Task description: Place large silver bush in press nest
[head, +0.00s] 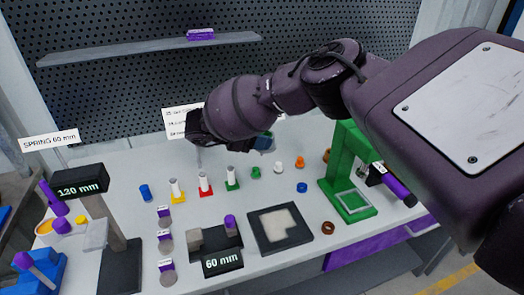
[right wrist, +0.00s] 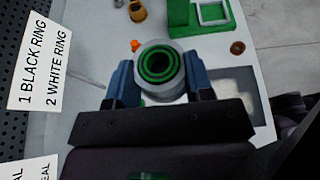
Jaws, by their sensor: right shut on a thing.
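The large silver bush (right wrist: 182,60) is a thick grey ring in the right wrist view, with green rings showing inside its bore. My right gripper (right wrist: 160,80) is shut on it, with one blue-grey finger on each side. In the head view the right gripper is above the back of the bench, mostly behind my own arm, and the bush is not clear there. The green press (head: 338,165) stands right of the gripper, with a pale square-framed nest (head: 351,202) on its base. The press also shows in the right wrist view (right wrist: 183,14). My left gripper is out of view.
Small coloured rings and posts stand on the bench (head: 290,215), including an orange ring (head: 299,162) and a blue ring (head: 302,187). A black tray (head: 258,238) lies in front, with a brown ring (head: 328,228) beside it. A 60 mm block (head: 223,263) stands to its left.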

